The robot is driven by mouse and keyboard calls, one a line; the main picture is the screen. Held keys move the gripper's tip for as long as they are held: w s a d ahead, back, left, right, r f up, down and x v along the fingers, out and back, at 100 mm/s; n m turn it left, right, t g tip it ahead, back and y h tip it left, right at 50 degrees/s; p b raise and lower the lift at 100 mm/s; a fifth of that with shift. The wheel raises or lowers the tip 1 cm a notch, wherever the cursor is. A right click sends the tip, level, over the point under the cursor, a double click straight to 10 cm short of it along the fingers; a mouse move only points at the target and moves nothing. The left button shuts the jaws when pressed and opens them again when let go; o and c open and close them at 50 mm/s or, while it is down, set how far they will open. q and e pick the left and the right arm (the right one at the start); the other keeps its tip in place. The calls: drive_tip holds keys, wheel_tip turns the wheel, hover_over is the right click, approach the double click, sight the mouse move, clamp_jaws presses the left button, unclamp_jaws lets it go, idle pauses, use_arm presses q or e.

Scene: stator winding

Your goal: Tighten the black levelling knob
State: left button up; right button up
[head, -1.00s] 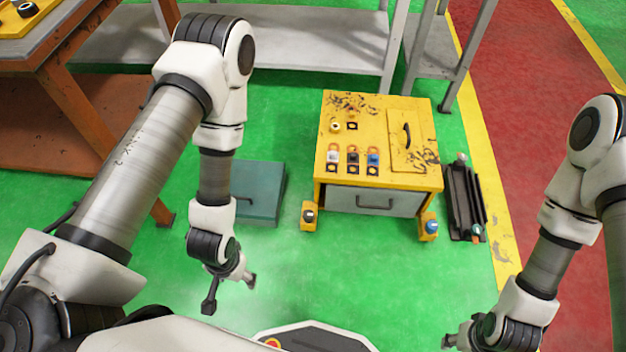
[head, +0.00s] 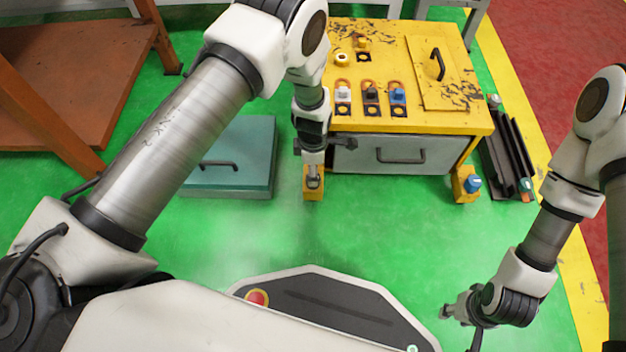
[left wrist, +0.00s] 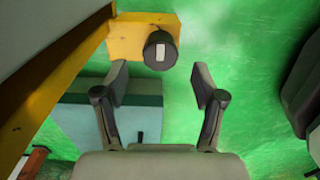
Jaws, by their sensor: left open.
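The black levelling knob (left wrist: 160,50) is round, with a pale bar across its face. It sits on a yellow foot block (left wrist: 130,38) at the station's front left corner; the block also shows in the head view (head: 313,194). My left gripper (left wrist: 159,82) is open and empty. In the left wrist view its fingers lie below the knob and to either side, apart from it. In the head view my left gripper is above the foot block and largely covers the knob. My right gripper (head: 461,325) looks open and empty at the lower right, away from the station.
The yellow station (head: 440,115) carries several small parts on top and a grey drawer (head: 350,155) in front. A blue knob (head: 473,184) is on the right foot. A teal case (head: 225,180) stands left of the left foot. Green floor in front is clear.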

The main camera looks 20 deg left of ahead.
use_arm(q)
wheel_tip(320, 180, down, 4)
drive_tip(key=shift+b, duration=0.7)
drive_tip(key=shift+r, duration=0.1)
use_arm(e)
wheel_tip(320, 180, down, 2)
drive_tip(key=shift+f, duration=0.1)
use_arm(q)
drive_tip(key=c, duration=1.1)
drive_tip(key=shift+m, duration=0.3)
use_arm(e)
drive_tip(key=shift+r, duration=0.2)
